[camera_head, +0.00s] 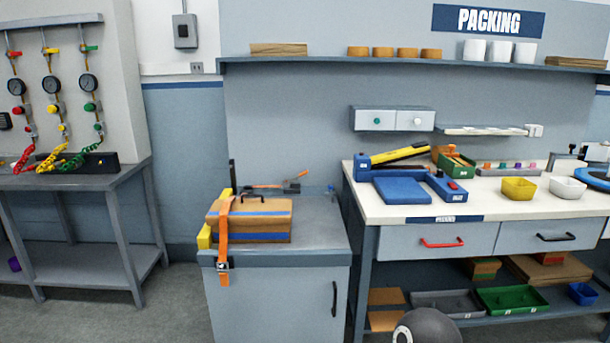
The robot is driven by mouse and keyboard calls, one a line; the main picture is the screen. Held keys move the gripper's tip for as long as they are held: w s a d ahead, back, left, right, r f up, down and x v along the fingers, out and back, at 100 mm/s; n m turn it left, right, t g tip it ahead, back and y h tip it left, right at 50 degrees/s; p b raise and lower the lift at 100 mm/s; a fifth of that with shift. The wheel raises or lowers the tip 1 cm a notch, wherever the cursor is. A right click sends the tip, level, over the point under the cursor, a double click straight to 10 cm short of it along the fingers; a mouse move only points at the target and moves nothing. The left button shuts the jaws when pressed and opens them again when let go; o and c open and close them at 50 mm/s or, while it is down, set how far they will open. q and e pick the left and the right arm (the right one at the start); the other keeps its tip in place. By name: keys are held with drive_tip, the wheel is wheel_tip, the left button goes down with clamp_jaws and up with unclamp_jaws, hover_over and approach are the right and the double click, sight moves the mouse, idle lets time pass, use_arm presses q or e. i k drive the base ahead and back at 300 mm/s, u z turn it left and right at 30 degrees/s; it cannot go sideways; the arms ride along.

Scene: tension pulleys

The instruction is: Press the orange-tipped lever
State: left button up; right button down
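On top of the grey cabinet, behind a cardboard box, lies a small tool or lever with an orange bar (265,187) and a dark metal part (291,187) at its right. I cannot tell for sure whether this is the orange-tipped lever. An orange strap (224,237) runs over the box (270,225) and hangs down the cabinet front, with a metal buckle (222,266) on it. Neither of my grippers is in view.
The cabinet (300,300) has bare top to the right of the box. On the right, a packing bench (360,206) carries a blue device (405,190) and bowls. On the left, a table (80,183) stands below gauges and coloured hoses. Grey floor lies between.

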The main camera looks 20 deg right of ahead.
sight(304, 173)
drive_tip(key=z, duration=0.25)
drive_tip(key=i, duration=1)
drive_tip(key=u, duration=0.05)
